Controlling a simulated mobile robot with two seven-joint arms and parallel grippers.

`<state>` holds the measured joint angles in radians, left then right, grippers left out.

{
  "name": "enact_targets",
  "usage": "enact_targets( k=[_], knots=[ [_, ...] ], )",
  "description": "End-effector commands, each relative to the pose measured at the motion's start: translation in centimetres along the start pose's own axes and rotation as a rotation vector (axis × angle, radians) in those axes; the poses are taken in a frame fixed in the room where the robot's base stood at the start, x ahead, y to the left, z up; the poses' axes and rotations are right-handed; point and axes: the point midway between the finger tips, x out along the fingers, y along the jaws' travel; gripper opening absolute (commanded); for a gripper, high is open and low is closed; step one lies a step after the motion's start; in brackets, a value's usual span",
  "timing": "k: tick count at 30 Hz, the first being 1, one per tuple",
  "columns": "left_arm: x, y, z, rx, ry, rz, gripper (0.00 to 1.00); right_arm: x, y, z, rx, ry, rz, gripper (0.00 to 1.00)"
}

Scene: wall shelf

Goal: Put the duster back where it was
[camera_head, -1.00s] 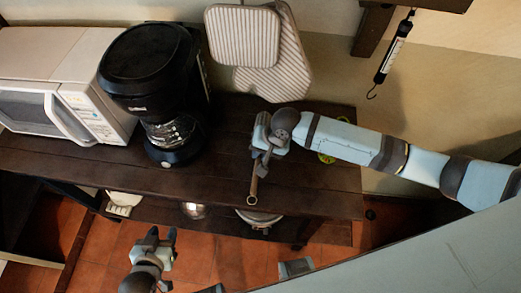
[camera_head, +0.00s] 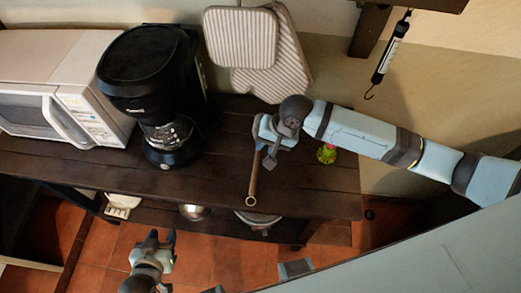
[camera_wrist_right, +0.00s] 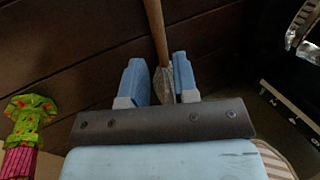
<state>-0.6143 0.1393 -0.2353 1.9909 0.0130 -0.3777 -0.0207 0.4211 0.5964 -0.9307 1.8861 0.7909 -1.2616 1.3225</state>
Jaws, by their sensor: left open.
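A tool with a thin brown handle ending in a ring (camera_head: 252,180), which I take to be the duster, is at the shelf's front edge, ring end toward the front. My right gripper (camera_head: 264,143) is at its back end. In the right wrist view the handle (camera_wrist_right: 154,25) runs between the two fingers (camera_wrist_right: 161,80), where a grey part of the tool shows. The fingers stand a little apart around it; whether they grip it is unclear. My left gripper (camera_head: 153,241) is open and empty, low in front of the shelf.
A black coffee maker (camera_head: 150,65) and a white microwave (camera_head: 95,100) stand left on the dark shelf (camera_head: 310,190). A green-and-pink object (camera_head: 326,153) is near my right arm. Striped mitts (camera_head: 240,38) and a hanging scale (camera_head: 392,50) are behind.

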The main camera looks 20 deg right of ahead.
Motion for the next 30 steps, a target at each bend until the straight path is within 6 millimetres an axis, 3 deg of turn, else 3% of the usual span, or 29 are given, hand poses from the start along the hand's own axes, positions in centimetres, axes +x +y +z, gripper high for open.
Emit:
enact_targets(
  k=[3, 10, 30],
  knots=[
    [0.0, 0.0, -0.1, 0.000, 0.001, 0.000, 0.43, -2.6, 0.0, 0.0, -0.001, 0.001, -0.001, 0.27],
    [-0.1, 0.0, -0.2, 0.000, 0.004, 0.000, 0.43, -5.8, 0.0, 0.0, -0.001, 0.000, 0.000, 0.27],
    [0.0, -0.1, -0.2, 0.000, 0.003, -0.001, 0.43, -6.4, 0.0, 0.0, 0.000, -0.001, 0.000, 0.27]
  ],
)
